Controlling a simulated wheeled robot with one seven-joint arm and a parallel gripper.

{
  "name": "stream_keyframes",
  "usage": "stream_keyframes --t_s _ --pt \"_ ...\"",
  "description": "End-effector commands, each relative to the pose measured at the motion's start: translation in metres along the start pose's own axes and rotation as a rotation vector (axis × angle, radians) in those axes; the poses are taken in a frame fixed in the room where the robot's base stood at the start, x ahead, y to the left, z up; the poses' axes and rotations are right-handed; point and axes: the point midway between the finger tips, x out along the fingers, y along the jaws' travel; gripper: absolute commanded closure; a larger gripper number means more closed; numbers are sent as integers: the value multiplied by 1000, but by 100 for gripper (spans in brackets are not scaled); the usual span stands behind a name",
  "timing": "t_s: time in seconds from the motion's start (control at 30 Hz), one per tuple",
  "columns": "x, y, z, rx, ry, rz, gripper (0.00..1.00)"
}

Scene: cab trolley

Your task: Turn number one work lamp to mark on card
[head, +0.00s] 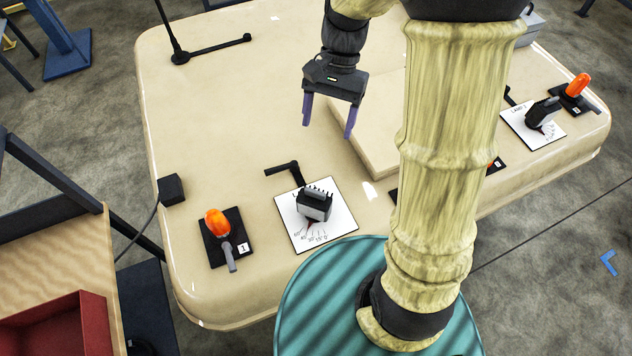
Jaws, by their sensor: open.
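A grey and black finned work lamp (314,204) stands on a white card (336,222) at the front left of the table. Angle marks fan out along the card's near edge, with a small red pointer or line by the lamp's base. Which number it meets is too small to tell. To its left, a black plate marked 1 (228,252) carries an orange beacon (216,222) and a grey lever (229,257). My gripper (328,119) is open and empty, pointing down above the table, behind and apart from the lamp.
A second lamp (543,113) sits on a card reading LAMP 2 at the right, by another orange beacon (577,86). A raised beige block (372,150) lies behind the first lamp. A black bracket (284,169) stands close behind the card. My arm hides the table's middle.

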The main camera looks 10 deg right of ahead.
Motion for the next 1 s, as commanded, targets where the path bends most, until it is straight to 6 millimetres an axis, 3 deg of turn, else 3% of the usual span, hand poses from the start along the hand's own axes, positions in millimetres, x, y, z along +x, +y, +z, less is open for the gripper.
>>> stream_keyframes --t_s 0.37,1.0 --pt "9 0 0 -2 0 1 31" --pt "115 1 1 -2 -3 3 31"
